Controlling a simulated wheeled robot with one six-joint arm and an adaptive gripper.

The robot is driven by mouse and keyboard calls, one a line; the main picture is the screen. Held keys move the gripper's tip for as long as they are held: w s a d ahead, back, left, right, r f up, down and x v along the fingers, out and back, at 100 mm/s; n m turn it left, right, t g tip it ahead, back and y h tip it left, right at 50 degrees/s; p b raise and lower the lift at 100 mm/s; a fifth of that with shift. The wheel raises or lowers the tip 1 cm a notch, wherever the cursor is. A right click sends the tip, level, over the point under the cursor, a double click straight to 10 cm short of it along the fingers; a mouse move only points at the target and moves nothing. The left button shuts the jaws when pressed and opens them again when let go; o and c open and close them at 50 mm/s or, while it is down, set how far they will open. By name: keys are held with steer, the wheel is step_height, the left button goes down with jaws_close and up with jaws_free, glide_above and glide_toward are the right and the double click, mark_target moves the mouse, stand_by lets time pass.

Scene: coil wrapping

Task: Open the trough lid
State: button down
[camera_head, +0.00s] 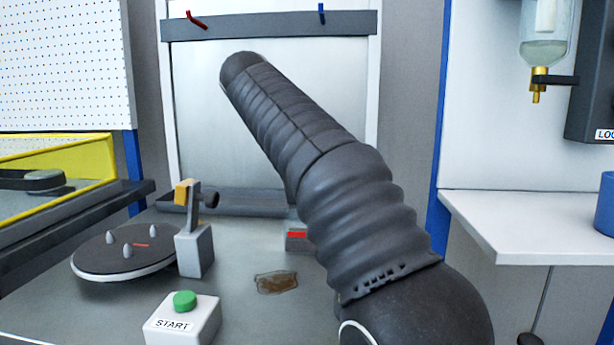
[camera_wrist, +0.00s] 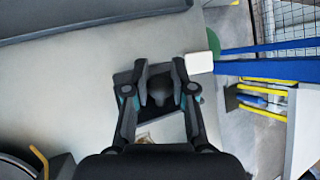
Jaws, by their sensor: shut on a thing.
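In the wrist view my gripper (camera_wrist: 160,84) is shut on a dark rounded knob (camera_wrist: 159,97) between its two fingers. The knob stands over a dark square plate (camera_wrist: 122,78), which looks like the trough lid; my fingers cover much of it. I cannot tell whether the plate is raised. In the head view a small grey box with a red mark (camera_head: 297,238) shows beside my arm, partly hidden by it. My gripper is hidden behind my arm there.
On the grey table stand a disc with several pegs (camera_head: 125,250), a grey post with a yellow top (camera_head: 194,247) and a START button box (camera_head: 183,318). A brown patch (camera_head: 276,282) lies in front. A long grey rail (camera_head: 240,203) runs along the back. A white shelf (camera_head: 530,220) is at right.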

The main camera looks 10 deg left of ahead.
steer(key=shift+w+g, duration=0.3)
steer(key=shift+g, duration=0.2)
steer(key=c, duration=1)
jaws_free()
steer(key=shift+r, duration=0.15)
steer(key=shift+s+a+r, duration=0.2)
steer(key=shift+a+r, duration=0.1)
steer(key=shift+r, duration=0.1)
steer(key=s+a, duration=0.8)
steer(key=shift+s+a, duration=0.1)
steer(key=shift+s, duration=0.25)
